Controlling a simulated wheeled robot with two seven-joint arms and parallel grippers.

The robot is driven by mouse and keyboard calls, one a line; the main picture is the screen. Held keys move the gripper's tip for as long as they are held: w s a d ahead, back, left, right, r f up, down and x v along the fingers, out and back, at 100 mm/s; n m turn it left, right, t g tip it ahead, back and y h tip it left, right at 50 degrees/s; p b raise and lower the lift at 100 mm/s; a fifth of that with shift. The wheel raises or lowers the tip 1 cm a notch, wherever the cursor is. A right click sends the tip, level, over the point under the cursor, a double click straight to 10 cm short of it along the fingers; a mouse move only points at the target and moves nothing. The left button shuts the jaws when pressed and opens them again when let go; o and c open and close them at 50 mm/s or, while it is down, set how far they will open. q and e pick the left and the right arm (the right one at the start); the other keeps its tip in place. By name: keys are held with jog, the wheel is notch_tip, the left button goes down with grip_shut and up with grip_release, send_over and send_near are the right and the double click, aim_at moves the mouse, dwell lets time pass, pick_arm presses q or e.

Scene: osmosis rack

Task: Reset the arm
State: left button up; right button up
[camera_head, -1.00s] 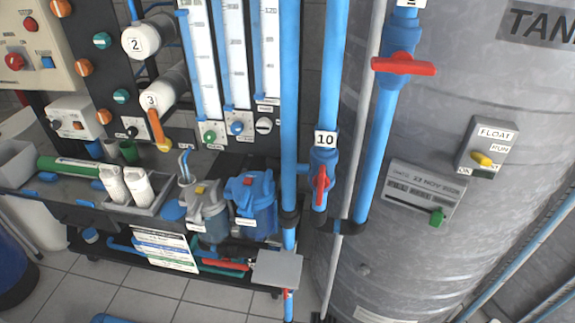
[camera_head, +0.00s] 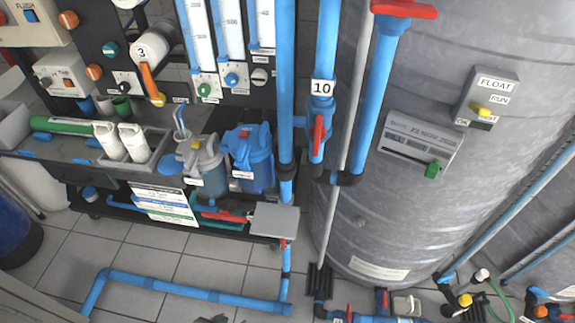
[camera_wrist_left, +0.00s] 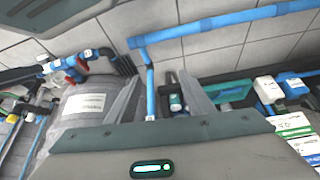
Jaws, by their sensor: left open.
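My left gripper (camera_wrist_left: 160,80) shows in the left wrist view, with its two grey fingers spread apart and nothing between them. Behind the fingers are a blue pipe, the tiled floor and the grey tank (camera_wrist_left: 85,103). In the head view only a small dark shape shows at the bottom edge, and I cannot tell what it is. My right gripper is in neither view.
The rack with the blue filter housing (camera_head: 249,160) and white bottles (camera_head: 133,142) stands at left. The grey tank (camera_head: 440,100) fills the right. A blue pipe (camera_head: 190,292) runs low over the tiled floor (camera_head: 200,262). Vertical blue pipes stand between rack and tank.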

pick_arm(q)
jog(key=s+d+f+t, duration=0.1)
jog(key=s+f, duration=0.2)
jog(key=f, duration=0.9)
jog(key=shift+s+d+f+t+h, duration=0.2)
jog(key=shift+d+f+t+h, duration=0.1)
jog(key=shift+d+f+h, duration=0.1)
jog(key=shift+a, duration=0.1)
jog(key=shift+r, duration=0.1)
dwell(1.4)
